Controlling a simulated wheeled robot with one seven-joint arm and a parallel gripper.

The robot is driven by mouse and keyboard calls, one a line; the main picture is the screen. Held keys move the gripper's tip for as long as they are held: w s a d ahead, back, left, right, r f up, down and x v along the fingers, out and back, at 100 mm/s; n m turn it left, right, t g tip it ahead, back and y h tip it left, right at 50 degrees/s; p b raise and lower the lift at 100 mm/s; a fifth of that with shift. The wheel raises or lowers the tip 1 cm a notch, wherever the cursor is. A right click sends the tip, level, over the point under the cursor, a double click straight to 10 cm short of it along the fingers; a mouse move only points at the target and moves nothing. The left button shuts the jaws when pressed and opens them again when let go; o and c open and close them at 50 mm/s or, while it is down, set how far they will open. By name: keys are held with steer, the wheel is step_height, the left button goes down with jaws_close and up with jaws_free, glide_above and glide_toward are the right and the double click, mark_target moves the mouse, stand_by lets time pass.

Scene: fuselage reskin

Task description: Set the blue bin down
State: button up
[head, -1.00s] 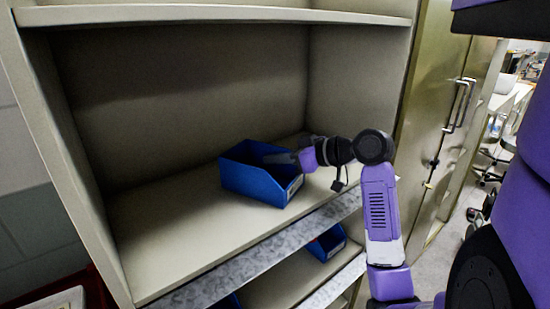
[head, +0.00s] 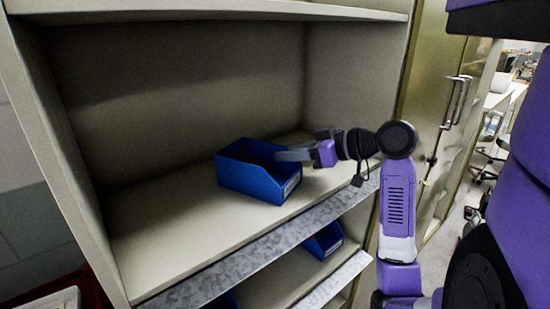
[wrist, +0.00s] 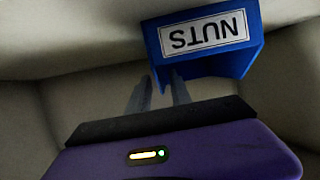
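The blue bin (head: 258,177) sits upright on the beige shelf board (head: 190,225), near its right part. Its front label reads NUTS and appears upside down in the wrist view (wrist: 205,55). My gripper (head: 283,156) is at the bin's right side in the head view, with its fingers appearing over the bin's rim.
A grey metal edge strip (head: 265,245) runs along the shelf front. Another blue bin (head: 325,241) is on the lower shelf. An upper shelf (head: 210,11) spans above. The shelf left of the bin is clear. A metal cabinet door (head: 440,100) stands to the right.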

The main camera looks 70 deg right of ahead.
steer(key=v, duration=0.7)
steer(key=shift+b, duration=0.4)
